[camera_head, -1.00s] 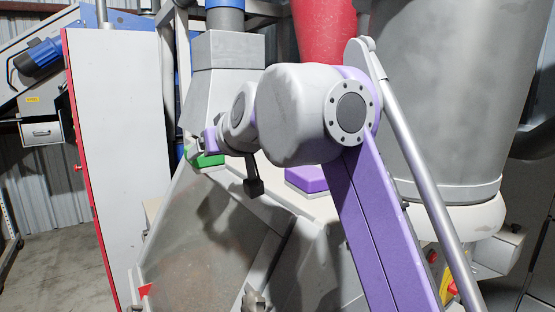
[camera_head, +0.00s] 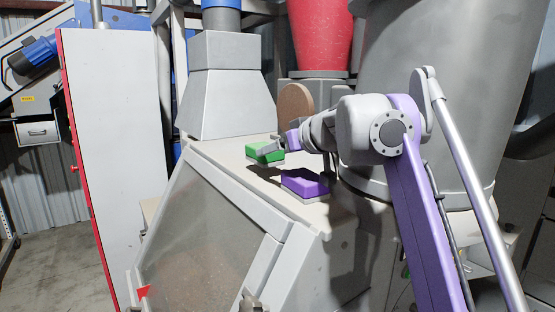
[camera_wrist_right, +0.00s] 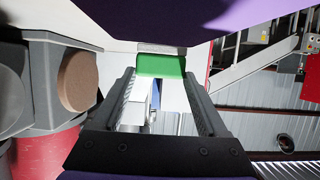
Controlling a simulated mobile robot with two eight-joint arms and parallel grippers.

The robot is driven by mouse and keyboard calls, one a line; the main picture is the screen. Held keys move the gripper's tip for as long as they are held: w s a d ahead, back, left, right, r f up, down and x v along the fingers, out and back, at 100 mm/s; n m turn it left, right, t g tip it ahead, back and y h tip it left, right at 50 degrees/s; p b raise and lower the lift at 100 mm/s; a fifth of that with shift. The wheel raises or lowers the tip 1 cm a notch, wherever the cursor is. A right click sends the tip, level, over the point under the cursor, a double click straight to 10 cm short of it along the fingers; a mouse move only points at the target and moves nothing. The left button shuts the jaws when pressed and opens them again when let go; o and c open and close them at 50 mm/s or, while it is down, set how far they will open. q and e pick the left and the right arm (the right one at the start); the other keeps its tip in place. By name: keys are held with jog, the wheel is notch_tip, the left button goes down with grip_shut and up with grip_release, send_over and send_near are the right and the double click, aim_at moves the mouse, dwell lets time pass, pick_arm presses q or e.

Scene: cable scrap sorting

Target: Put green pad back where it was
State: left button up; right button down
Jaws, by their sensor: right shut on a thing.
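The green pad (camera_head: 264,152) is a flat block at the white machine top (camera_head: 220,153), behind and left of the purple pad (camera_head: 305,184). My right gripper (camera_head: 266,149) comes in from the right and is shut on the green pad. In the right wrist view the green pad (camera_wrist_right: 161,66) sits between the fingertips. I cannot tell whether its underside touches the white top. The purple pad rests near the front right of that top. My left gripper is in neither view.
A grey hopper (camera_head: 228,100) stands behind and left of the green pad. A brown disc (camera_head: 295,107) and a red funnel (camera_head: 322,35) are behind it. A large grey drum (camera_head: 430,85) is to the right. The top slopes away at the front into a clear panel (camera_head: 205,230).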

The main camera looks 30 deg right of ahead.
aim_at(274, 163)
notch_tip(274, 163, down, 2)
jog(key=shift+w+f, duration=0.15)
jog(key=shift+a+f, duration=0.1)
jog(key=shift+f, duration=0.05)
jog(key=shift+s, duration=0.45)
jog(key=shift+w+f, duration=0.2)
jog(key=shift+w, duration=0.2)
jog(key=shift+c, duration=1.4)
grip_release()
jog(key=shift+s, duration=0.1)
jog(key=shift+o, duration=1.4)
jog(key=shift+s, duration=0.15)
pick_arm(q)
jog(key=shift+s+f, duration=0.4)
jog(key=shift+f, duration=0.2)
